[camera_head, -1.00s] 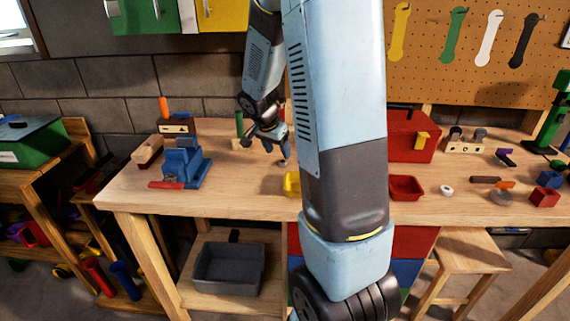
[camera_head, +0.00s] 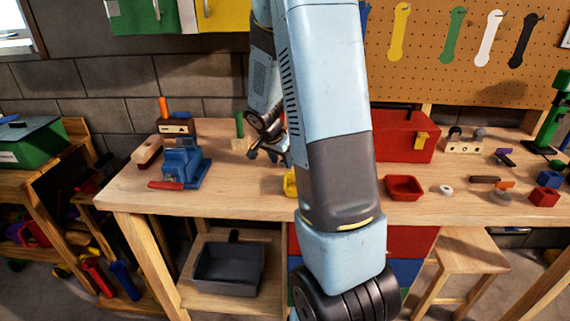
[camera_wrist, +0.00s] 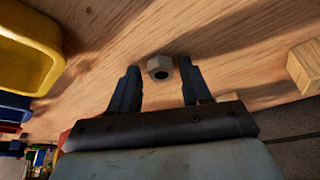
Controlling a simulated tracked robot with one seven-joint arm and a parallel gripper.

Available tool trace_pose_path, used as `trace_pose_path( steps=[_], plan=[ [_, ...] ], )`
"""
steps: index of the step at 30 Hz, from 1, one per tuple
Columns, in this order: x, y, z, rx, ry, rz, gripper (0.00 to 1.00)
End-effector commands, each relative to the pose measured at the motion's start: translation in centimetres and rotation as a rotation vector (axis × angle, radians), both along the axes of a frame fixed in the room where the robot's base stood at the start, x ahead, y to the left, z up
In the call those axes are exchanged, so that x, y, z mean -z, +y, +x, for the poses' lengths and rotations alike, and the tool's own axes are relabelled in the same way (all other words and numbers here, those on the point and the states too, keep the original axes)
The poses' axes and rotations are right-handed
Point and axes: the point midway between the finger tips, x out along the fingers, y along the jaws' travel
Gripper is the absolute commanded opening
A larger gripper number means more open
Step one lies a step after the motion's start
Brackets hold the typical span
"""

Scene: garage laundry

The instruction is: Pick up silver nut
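The silver nut (camera_wrist: 160,68) lies on the wooden workbench in the wrist view, its dark hole showing. My gripper (camera_wrist: 160,76) is open, with one dark finger on each side of the nut in the picture. The nut appears near the fingertips with bare wood around it; I cannot tell the height of the fingers above the bench. In the head view my gripper (camera_head: 268,152) is over the bench, partly behind my arm, and the nut cannot be made out there.
A yellow bin (camera_wrist: 22,50) lies left of the nut, and a wooden block (camera_wrist: 305,68) is at the right. On the workbench (camera_head: 235,200) stand a blue vise (camera_head: 185,163), a red toolbox (camera_head: 400,138) and a red tray (camera_head: 405,187). The bench front is clear.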

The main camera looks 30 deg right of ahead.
Motion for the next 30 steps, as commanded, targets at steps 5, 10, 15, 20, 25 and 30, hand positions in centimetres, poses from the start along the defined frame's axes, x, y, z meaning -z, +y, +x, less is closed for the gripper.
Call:
trace_pose_path(
  steps=[5, 10, 15, 20, 25, 30],
  plan=[
    [0.1, 0.0, 0.0, 0.000, 0.001, 0.000, 0.25],
    [0.1, 0.0, 0.0, -0.001, 0.002, 0.000, 0.08],
    [0.1, 0.1, 0.0, -0.001, 0.002, 0.000, 0.00],
    [0.0, 0.1, 0.0, -0.001, 0.002, 0.000, 0.00],
    [-1.1, 0.0, 0.0, 0.001, -0.002, -0.001, 0.00],
    [-3.7, 0.2, -0.4, 0.000, -0.003, 0.000, 0.00]
  ],
)
